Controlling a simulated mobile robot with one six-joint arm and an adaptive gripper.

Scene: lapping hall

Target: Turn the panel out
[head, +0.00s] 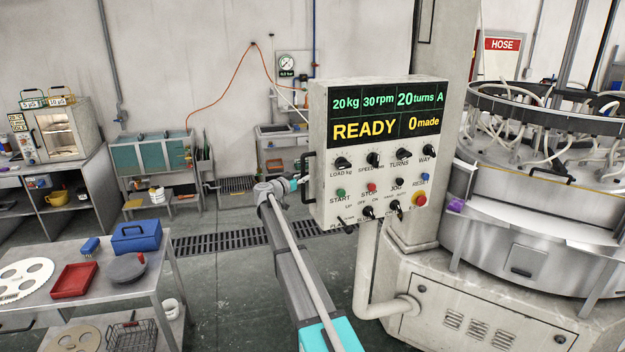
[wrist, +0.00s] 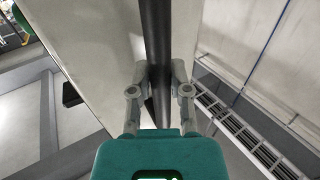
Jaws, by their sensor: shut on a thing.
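The control panel (head: 390,215) is a pale box on the machine's column, its face turned toward the head camera. Its display reads READY and 0 made, above rows of knobs and buttons. A black bar handle (head: 304,163) runs along its left side. My gripper (head: 301,182) is at that handle, at the panel's left edge. In the wrist view my gripper (wrist: 160,78) has its two fingers closed around the black bar (wrist: 156,30), beside the panel's pale side (wrist: 100,40). The fingertips are partly hidden in the head view.
The round lapping machine (head: 510,235) with hoses stands at the right. A bent pipe (head: 375,275) runs below the panel. A table (head: 140,285) with a blue box and red tray is at the left. A floor grating (head: 220,242) crosses open floor between.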

